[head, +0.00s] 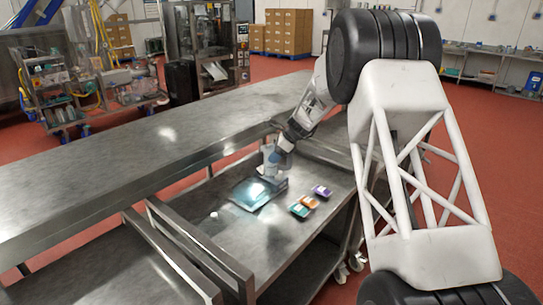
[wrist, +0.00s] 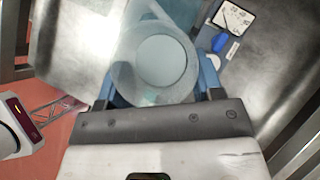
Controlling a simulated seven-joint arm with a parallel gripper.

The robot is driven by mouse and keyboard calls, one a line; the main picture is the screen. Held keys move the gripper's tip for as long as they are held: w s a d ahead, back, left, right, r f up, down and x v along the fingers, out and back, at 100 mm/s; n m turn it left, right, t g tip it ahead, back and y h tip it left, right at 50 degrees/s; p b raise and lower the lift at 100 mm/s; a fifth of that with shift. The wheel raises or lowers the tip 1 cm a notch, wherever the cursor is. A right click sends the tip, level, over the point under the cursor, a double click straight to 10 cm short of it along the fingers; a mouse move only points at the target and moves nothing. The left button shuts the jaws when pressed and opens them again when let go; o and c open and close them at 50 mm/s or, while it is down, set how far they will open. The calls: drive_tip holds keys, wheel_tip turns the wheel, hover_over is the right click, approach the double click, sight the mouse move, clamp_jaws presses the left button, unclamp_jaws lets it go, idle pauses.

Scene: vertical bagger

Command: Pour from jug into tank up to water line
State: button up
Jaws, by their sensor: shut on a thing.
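My gripper (wrist: 158,85) is shut on a translucent, pale jug (wrist: 155,58), with one blue finger on each side of it. In the wrist view I look onto the jug's round top; the liquid level inside cannot be told. In the head view the jug (head: 268,158) is partly hidden by my gripper (head: 279,154) and looks about upright. A shiny, see-through teal container (head: 252,196), apparently the tank, is on the steel cart just in front of the jug. Its water line cannot be made out. Whether the jug touches the cart is unclear.
Small purple (head: 322,191), orange (head: 309,202) and teal (head: 299,211) packs lie on the cart (head: 262,243) to the right of the container. A small white piece (head: 213,214) lies to its left. A long steel table (head: 130,145) runs behind the cart.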

drive_tip(key=s+d+r, duration=0.1)
drive_tip(key=d+r, duration=0.1)
drive_tip(key=d, duration=0.5)
drive_tip(key=shift+s+d, duration=0.15)
drive_tip(key=shift+s, duration=0.1)
drive_tip(key=shift+r, duration=0.1)
drive_tip(key=shift+s, duration=0.1)
